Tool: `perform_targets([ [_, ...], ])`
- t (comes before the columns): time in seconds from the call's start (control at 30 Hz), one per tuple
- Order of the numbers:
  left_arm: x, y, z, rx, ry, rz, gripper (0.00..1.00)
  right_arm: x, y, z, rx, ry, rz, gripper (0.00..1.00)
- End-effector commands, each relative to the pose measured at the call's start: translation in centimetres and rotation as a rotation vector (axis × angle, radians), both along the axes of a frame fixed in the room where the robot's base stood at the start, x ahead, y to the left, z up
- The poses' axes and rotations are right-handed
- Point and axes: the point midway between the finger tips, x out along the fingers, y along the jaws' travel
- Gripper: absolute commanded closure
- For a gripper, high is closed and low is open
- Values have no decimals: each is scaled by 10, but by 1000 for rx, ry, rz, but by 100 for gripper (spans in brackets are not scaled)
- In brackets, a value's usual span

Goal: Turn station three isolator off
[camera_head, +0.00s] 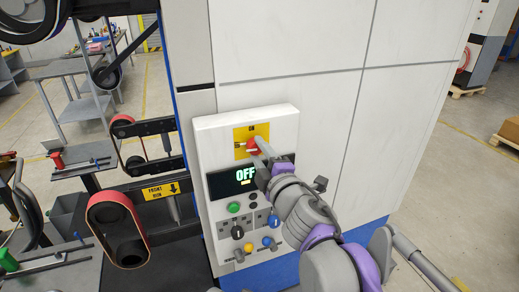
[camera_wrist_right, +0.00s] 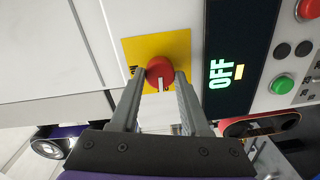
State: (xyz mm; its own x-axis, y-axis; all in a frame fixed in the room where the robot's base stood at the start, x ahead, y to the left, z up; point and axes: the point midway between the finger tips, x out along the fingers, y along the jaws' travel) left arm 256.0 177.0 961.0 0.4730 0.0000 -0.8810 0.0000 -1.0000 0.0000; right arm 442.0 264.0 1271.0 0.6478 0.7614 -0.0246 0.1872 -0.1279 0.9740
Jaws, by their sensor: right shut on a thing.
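The isolator is a red rotary knob (camera_head: 252,145) on a yellow plate (camera_head: 243,134) at the top of the grey control panel (camera_head: 232,121). In the right wrist view the knob (camera_wrist_right: 159,69) has a pale pointer line that points towards my gripper. My right gripper (camera_head: 259,147) is shut on the knob, with one finger on either side in the wrist view. A dark display (camera_head: 222,185) below the plate reads OFF in green, and it also shows in the wrist view (camera_wrist_right: 225,80). My left gripper is not in view.
Below the display are a green button (camera_head: 234,208), black buttons, a black knob (camera_head: 238,232) and a blue knob (camera_head: 273,221). A belt machine (camera_head: 118,225) with red-edged guards stands left of the panel. My right arm covers the panel's lower right.

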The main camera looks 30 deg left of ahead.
Motion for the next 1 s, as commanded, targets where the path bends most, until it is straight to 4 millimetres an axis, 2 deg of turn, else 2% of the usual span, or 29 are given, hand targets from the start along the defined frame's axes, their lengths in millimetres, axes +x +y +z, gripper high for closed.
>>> perform_targets([
  [0.73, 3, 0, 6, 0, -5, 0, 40, 0, 0, 0, -57, -67, 0, 100],
  [0.77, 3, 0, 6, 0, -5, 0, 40, 0, 0, 0, -57, -67, 0, 50],
  [0.9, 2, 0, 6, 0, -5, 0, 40, 0, 0, 0, -57, -66, 0, 25],
  [1.0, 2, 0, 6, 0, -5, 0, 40, 0, 0, 0, -57, -66, 0, 24],
])
